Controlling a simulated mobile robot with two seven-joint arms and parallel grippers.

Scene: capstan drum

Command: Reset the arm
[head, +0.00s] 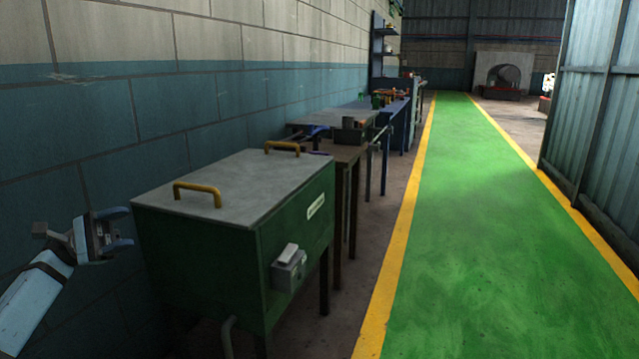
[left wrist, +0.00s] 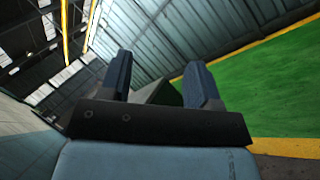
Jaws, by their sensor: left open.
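My left arm comes in from the lower left in the head view. Its gripper (head: 124,229) is open and empty, with blue fingers apart, just left of the green cabinet's (head: 293,229) upper left corner. In the left wrist view my left gripper (left wrist: 160,80) also shows open, with two dark blue fingers and nothing between them held. A small part of a dark green surface shows beyond the fingers there. My right gripper is in neither view.
The cabinet has a grey lid with yellow handles (head: 197,193) and a switch box (head: 288,268) in front. Benches (head: 335,121) line the block wall (head: 100,120) behind it. A green walkway (head: 480,230) with yellow edges is clear on the right.

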